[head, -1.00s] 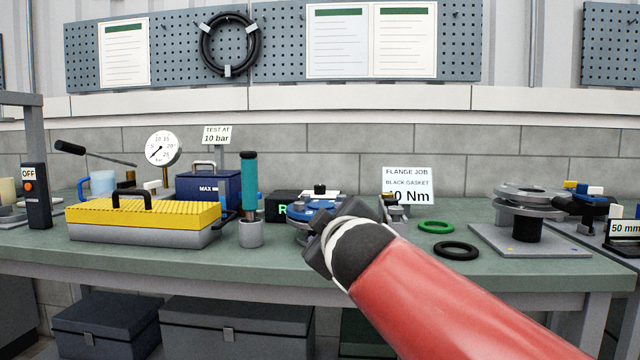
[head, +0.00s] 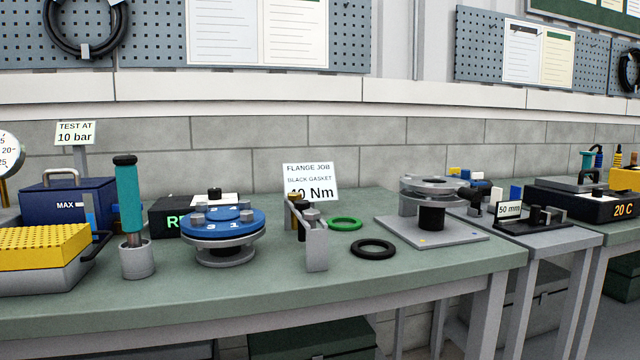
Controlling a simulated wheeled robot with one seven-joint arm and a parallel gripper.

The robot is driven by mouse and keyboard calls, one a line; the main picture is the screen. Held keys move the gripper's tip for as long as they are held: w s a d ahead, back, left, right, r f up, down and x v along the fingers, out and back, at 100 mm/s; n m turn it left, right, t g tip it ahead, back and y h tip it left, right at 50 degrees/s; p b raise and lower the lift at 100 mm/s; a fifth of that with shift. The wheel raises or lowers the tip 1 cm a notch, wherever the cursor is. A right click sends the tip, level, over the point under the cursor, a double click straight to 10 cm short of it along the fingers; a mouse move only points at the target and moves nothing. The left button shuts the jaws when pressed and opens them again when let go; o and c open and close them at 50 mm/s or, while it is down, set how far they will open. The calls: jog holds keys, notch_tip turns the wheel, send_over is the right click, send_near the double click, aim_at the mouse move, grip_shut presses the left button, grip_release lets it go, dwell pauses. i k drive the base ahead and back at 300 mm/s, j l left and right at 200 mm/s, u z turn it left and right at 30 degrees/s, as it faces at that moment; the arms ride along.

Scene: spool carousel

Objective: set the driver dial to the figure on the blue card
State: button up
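No driver dial can be made out for certain. A teal-handled tool (head: 130,195) stands upright in a grey cup (head: 138,261) on the green bench; no dial figure is readable on it. At the far right, a small teal-handled item (head: 587,162) stands among others, too small to read. No card that is clearly blue with a figure shows. A white card (head: 310,182) reads "FLANGE JOB, BLACK GASKET, 40 Nm". A small blue piece (head: 515,193) stands by the "50 mm" sign (head: 508,210); I cannot tell what it is. My gripper is out of view.
A blue disc with bolts (head: 224,223), a grey bracket (head: 316,245), a green ring (head: 345,223), a black ring (head: 373,249) and a flange stand (head: 428,232) occupy the bench (head: 250,290). Its front strip is clear. A black "20 C" unit (head: 585,205) sits on the right table.

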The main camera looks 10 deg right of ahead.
aim_at(213, 193)
jog(key=i+j+z, duration=0.1)
jog(key=j+z, duration=0.65)
jog(key=z, duration=0.2)
jog(key=j+z, duration=0.45)
jog(key=i+l, duration=0.05)
